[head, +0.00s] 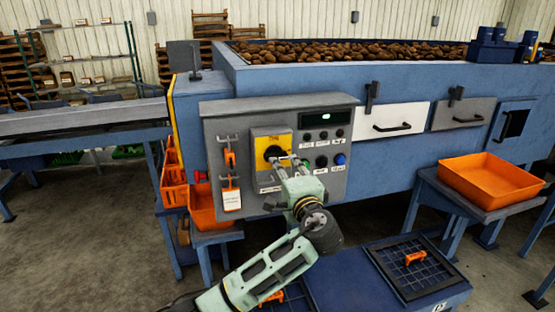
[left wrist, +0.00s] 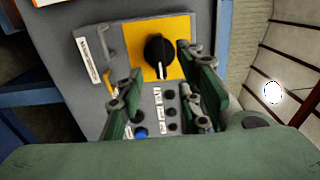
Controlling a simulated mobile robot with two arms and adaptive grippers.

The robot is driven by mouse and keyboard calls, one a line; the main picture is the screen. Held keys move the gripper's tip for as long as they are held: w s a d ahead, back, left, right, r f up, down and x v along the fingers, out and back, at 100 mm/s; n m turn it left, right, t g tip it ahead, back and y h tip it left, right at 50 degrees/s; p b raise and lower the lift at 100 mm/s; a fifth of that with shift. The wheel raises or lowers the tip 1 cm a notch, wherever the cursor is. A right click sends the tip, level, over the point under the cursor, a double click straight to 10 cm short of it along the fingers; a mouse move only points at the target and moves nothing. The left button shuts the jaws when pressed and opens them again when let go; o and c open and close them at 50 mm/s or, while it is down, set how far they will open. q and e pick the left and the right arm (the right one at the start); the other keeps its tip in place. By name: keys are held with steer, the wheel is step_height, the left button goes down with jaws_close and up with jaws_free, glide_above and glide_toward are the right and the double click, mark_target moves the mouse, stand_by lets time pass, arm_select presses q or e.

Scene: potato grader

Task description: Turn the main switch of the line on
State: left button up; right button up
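The main switch is a black rotary knob (head: 273,153) on a yellow plate (head: 259,136) on the grey control panel (head: 224,116). In the left wrist view the knob (left wrist: 159,50) shows whole, with a pale mark on its lower edge, on its yellow plate (left wrist: 186,28). My left gripper (head: 286,164) is in front of the panel, just right of and below the knob in the head view. Its fingers (left wrist: 159,64) are apart with nothing held, and the knob appears between and beyond the tips. I cannot tell whether they touch it. My right gripper is out of view.
Small buttons and a blue button (head: 340,159) sit right of the switch. Orange lockout tags (head: 230,158) hang on its left. An orange tray (head: 490,180) stands on a side table. A dark grid (head: 419,268) lies below. Potatoes (head: 345,52) fill the hopper above.

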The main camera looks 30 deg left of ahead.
arm_select(q)
steer(key=p+x, duration=0.2)
steer(key=x, duration=0.5)
steer(key=shift+w+a, duration=0.1)
steer(key=shift+w, duration=0.05)
jaws_close()
